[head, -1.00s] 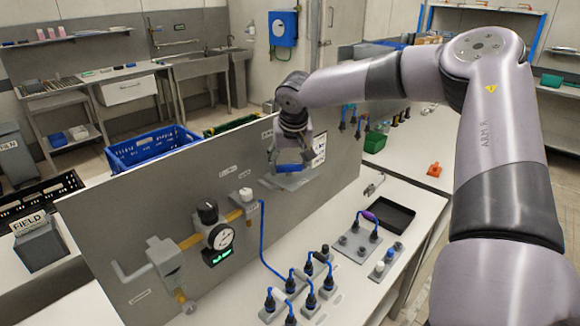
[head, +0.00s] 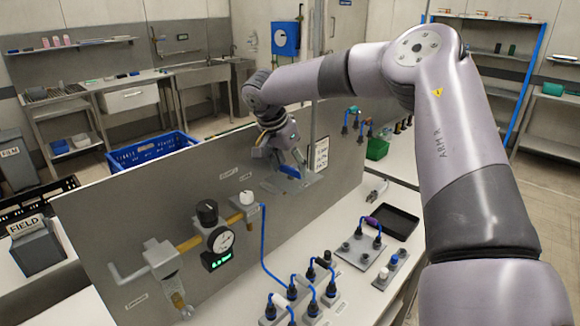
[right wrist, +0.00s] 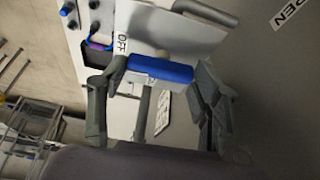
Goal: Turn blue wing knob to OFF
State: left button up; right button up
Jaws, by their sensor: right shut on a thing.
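The blue wing knob (right wrist: 160,69) shows as a blue bar between the two fingers of my right gripper (right wrist: 158,82) in the right wrist view. An OFF label (right wrist: 122,43) lies close to the bar's left end, on a light plate (right wrist: 165,25). In the head view, my right gripper (head: 287,164) reaches down to the blue knob (head: 291,172) on the grey upright panel, and the fingers partly hide it. My left gripper is not in view.
The grey panel (head: 130,240) also carries a round gauge (head: 221,240), a black knob (head: 207,212) and a white knob (head: 246,198). Blue cables with black plugs (head: 312,305) and a black tray (head: 394,222) are on the white bench.

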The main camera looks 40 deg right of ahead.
jog(key=shift+m, duration=0.5)
jog(key=o, duration=1.1)
jog(key=shift+o, duration=0.3)
jog(key=shift+r, duration=0.15)
